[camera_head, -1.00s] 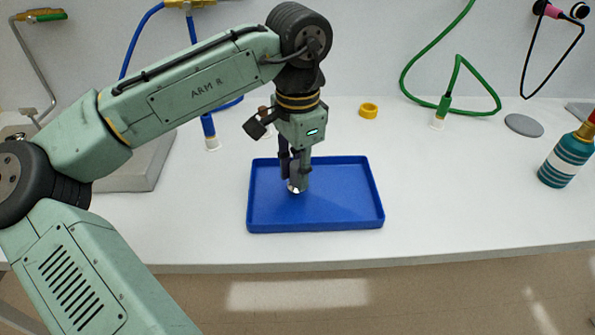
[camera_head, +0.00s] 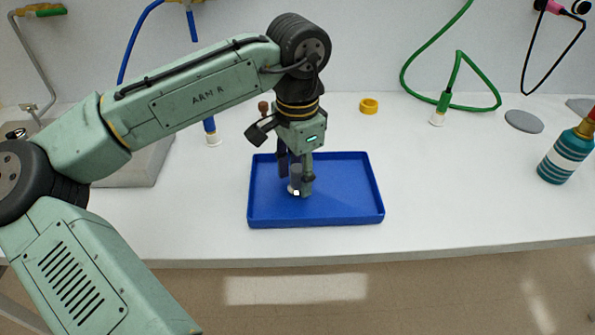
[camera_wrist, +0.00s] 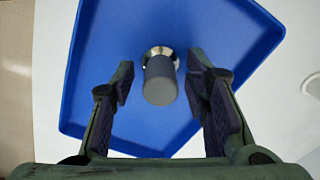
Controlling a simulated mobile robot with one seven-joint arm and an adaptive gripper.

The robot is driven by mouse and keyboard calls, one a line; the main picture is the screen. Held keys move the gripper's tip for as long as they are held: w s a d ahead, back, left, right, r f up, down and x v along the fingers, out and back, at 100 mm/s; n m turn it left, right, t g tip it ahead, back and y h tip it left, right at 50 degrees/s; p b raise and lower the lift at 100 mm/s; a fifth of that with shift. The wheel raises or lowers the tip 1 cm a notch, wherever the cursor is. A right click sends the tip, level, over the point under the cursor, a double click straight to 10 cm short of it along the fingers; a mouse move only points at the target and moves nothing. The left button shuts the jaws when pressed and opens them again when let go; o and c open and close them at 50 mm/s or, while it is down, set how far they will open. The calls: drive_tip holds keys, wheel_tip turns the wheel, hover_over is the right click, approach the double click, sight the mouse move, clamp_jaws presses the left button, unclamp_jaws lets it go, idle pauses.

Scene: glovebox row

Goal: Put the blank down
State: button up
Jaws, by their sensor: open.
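The blank is a grey cylinder (camera_wrist: 160,82) with a shiny metal flange at its base. It stands in the blue tray (camera_head: 350,200), and it also shows in the head view (camera_head: 296,178), partly hidden by a finger. My gripper (camera_wrist: 163,88) is open, with one finger on each side of the blank and a visible gap to each. In the head view my gripper (camera_head: 296,180) points down into the tray. Whether the base rests fully flat is hard to tell, but the blank looks upright.
A yellow ring (camera_head: 369,106) lies behind the tray. Blue and green hoses (camera_head: 443,103) hang at the back. A grey disc (camera_head: 524,121) and a teal striped bottle (camera_head: 566,156) are at the right. The white bench (camera_head: 450,190) is clear right of the tray.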

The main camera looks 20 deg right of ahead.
sight(298, 168)
drive_tip(key=shift+r, duration=0.1)
wheel_tip(298, 168, up, 12)
idle(0.5)
idle(0.4)
